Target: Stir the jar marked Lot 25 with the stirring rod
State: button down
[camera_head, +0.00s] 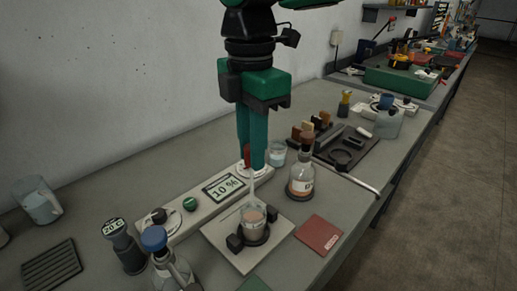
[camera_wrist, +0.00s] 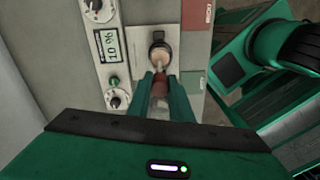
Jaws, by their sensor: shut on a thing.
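My gripper (camera_head: 251,168) points down over the bench, shut on the thin pale stirring rod (camera_head: 253,189). I cannot read any lot mark on this jar.
A long panel (camera_head: 174,226) with a "10 %" display lies behind the jar. A stoppered flask (camera_head: 301,180) and a red mat (camera_head: 320,234) are at its right. A blue-capped bottle (camera_head: 167,265) and a dark cylinder (camera_head: 124,247) stand at front left.

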jog(key=shift+r, duration=2.15)
